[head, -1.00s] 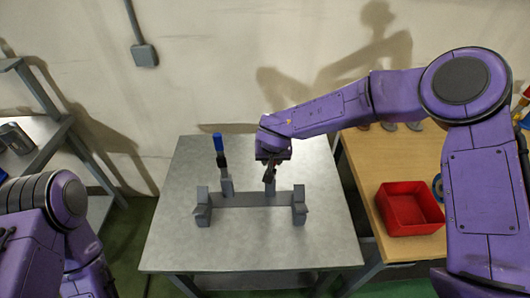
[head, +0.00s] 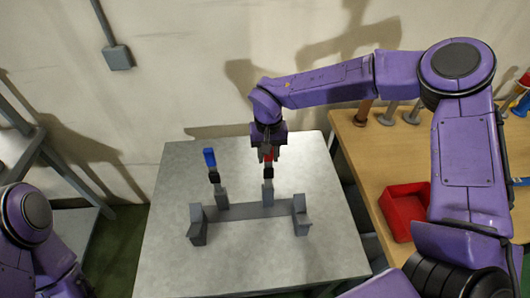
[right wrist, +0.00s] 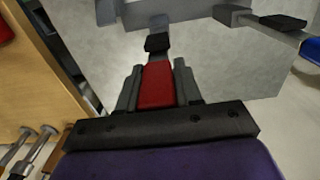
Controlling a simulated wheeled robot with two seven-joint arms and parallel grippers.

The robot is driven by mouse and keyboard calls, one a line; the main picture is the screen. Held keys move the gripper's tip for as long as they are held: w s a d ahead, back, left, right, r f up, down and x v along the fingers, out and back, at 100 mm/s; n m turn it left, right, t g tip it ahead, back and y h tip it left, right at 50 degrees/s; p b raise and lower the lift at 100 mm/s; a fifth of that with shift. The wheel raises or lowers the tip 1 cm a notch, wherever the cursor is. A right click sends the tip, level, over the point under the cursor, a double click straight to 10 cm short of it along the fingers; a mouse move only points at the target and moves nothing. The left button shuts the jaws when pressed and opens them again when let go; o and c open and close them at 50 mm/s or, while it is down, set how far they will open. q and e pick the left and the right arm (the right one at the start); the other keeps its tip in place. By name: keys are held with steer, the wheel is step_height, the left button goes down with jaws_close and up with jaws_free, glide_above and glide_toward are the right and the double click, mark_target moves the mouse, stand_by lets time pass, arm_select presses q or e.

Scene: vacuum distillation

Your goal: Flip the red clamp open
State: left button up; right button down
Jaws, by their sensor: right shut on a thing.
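The red clamp (head: 267,155) stands at the right of a grey fixture (head: 250,211) on the metal table, its red handle pointing up. In the right wrist view the red handle (right wrist: 158,85) lies between my two fingers. My right gripper (head: 266,150) is shut on that handle from above. The blue clamp (head: 210,160) stands upright at the left of the fixture, apart from my gripper; its blue handle also shows at the edge of the right wrist view (right wrist: 311,54). My left gripper is out of view; only part of my left arm shows.
The metal table (head: 300,262) has free room in front of the fixture. A wooden table (head: 366,150) on the right holds a red bin (head: 403,212) and several metal tools. A shelf stands at the left edge. The wall is close behind the table.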

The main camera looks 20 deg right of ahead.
steer(key=c, duration=0.8)
jaws_free()
steer(key=shift+w, duration=0.1)
steer(key=shift+c, duration=0.2)
steer(key=shift+w+d, duration=0.1)
step_height(320, 180, up, 10)
steer(key=b, duration=0.2)
steer(key=shift+r, duration=0.2)
steer(key=shift+w, duration=0.1)
